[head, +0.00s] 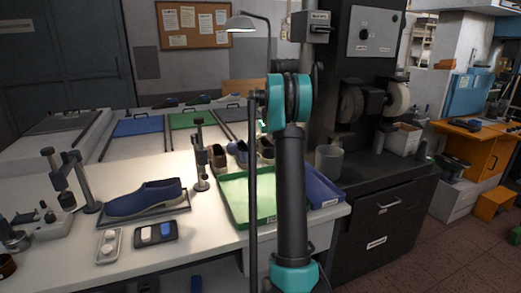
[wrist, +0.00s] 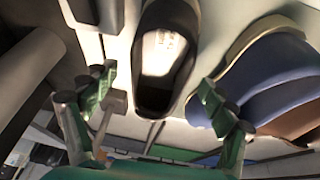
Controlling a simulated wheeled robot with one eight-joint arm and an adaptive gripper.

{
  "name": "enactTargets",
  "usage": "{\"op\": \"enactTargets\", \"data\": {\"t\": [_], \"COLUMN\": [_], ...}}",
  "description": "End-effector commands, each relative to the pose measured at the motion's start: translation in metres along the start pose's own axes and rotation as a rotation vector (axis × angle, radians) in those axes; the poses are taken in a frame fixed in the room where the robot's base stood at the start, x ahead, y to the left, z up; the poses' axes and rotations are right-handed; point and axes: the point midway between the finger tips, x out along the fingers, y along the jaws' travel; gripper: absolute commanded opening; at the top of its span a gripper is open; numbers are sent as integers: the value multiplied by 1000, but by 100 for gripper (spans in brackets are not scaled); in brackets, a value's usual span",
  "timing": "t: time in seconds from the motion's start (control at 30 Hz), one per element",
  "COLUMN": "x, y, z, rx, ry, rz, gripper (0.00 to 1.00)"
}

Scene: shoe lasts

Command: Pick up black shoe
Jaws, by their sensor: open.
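In the wrist view a black shoe (wrist: 187,35) with a pale insole shows at the top centre, its open heel end toward my gripper. My gripper (wrist: 158,95) is open, one green-and-grey finger on each side of the heel end. I see no clear contact; the depth between fingers and shoe is hard to judge. In the head view my arm crosses the middle and I cannot make out the gripper or surely pick out the black shoe.
A blue shoe (wrist: 275,75) lies close right of the black one in the wrist view. In the head view, a green tray (head: 232,201) and a blue tray (head: 324,189) sit near the table's front. A large blue shoe (head: 145,197) stands left, beside metal stands.

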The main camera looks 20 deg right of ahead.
Motion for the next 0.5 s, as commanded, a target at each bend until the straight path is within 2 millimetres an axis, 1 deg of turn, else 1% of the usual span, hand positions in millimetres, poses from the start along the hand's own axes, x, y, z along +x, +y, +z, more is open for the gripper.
{"op": "enactTargets", "data": {"t": [0.1,0.2,0.3,0.47,0.5], "x": [19,31,35,35,35], "y": [-2,-2,-2,-2,-2], "z": [1,1,1,1,1], "rx": [0,0,0,0,0], "ry": [0,0,0,0,0], "rz": [0,0,0,0,0], "gripper": [84,84,84,84,79]}}
